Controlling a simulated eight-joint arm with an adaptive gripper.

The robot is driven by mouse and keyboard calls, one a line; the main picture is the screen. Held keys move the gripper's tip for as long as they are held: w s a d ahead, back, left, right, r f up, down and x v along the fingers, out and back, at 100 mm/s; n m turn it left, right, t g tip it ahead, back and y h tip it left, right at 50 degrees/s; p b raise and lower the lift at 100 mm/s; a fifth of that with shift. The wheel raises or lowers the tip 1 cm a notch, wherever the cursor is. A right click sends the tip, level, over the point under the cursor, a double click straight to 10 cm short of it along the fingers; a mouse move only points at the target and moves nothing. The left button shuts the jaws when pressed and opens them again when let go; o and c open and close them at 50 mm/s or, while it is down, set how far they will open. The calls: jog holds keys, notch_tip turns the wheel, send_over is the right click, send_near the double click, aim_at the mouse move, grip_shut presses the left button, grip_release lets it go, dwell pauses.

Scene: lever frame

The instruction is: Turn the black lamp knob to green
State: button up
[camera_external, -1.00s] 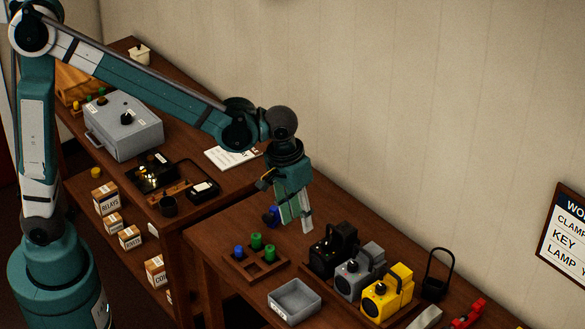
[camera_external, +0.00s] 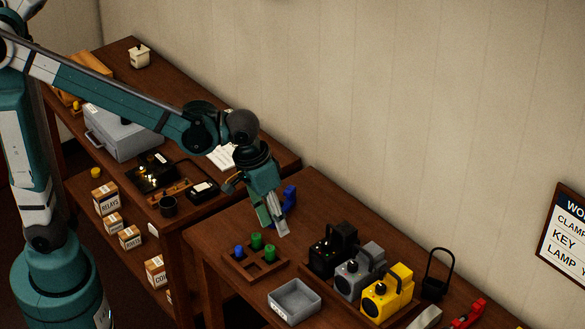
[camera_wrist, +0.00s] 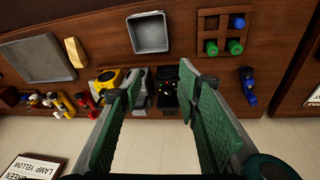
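The black lamp (camera_external: 328,258) stands on the near table, leftmost in a row of lamps, with a knob on its top. In the wrist view the black lamp (camera_wrist: 168,98) shows between my fingers, with small coloured dots on it; the knob's pointing direction is too small to tell. My gripper (camera_external: 277,230) hangs above the table, to the left of the black lamp and apart from it. In the wrist view its two green-padded fingers (camera_wrist: 161,74) are spread apart with nothing between the pads.
A grey lamp (camera_external: 352,283) and a yellow lamp (camera_external: 380,304) stand beside the black one. A wooden rack (camera_external: 237,268) with green and blue pegs, a grey bin (camera_external: 294,314) and a blue object (camera_external: 290,194) are nearby. A black handled item (camera_external: 435,289) stands right.

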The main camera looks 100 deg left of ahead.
jog(key=s+d+m+t+b, duration=0.1)
jog(key=s+d+b, duration=0.3)
jog(key=s, duration=0.5)
jog(key=shift+d+f+m+t, duration=0.2)
jog(key=shift+f+m+t, duration=0.15)
jog(key=shift+m, duration=0.45)
dwell(0.5)
jog(key=w+a+f+n+g+p, duration=0.1)
jog(key=w+a+f+n+p, duration=0.1)
jog(key=w, duration=0.5)
jog(key=w+a+f+n+g+p, duration=0.1)
jog(key=w+a+n+g+p, duration=0.1)
jog(key=w+a+n+p, duration=0.2)
jog(key=w+a+f+n+g+p, duration=0.1)
jog(key=w+a+p, duration=0.4)
jog(key=w, duration=0.5)
jog(key=shift+a+f+n+p, duration=0.2)
jog(key=shift+a+f+n, duration=0.25)
jog(key=shift+a, duration=0.2)
jog(key=shift+a+f+n+p, duration=0.15)
jog(key=shift+a+f+n, duration=0.3)
jog(key=shift+a, duration=0.15)
jog(key=shift+w+a+f+n+g, duration=0.3)
jog(key=shift+w+a+f, duration=0.15)
jog(key=shift+f, duration=0.15)
